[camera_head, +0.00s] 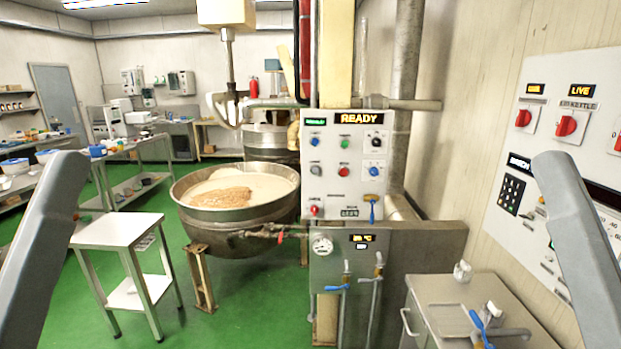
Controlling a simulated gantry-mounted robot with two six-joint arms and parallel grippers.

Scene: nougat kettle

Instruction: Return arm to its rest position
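A grey link of my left arm (45,240) stands at the left edge of the head view, slanting up and to the right. A grey link of my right arm (580,245) stands at the right edge, slanting up and to the left. Neither link touches anything that I can see. The grippers themselves are not in the picture. The large metal kettle (240,240) holds a pale mass with a brown patch. The control panel (326,215) beside it has a lit READY display (362,118).
A small white table (118,230) stands left of the kettle on the green floor. A metal cabinet (450,290) with a blue-handled item on top is at lower right, below a wall panel (525,115) with red knobs. Pipes rise behind the control panel.

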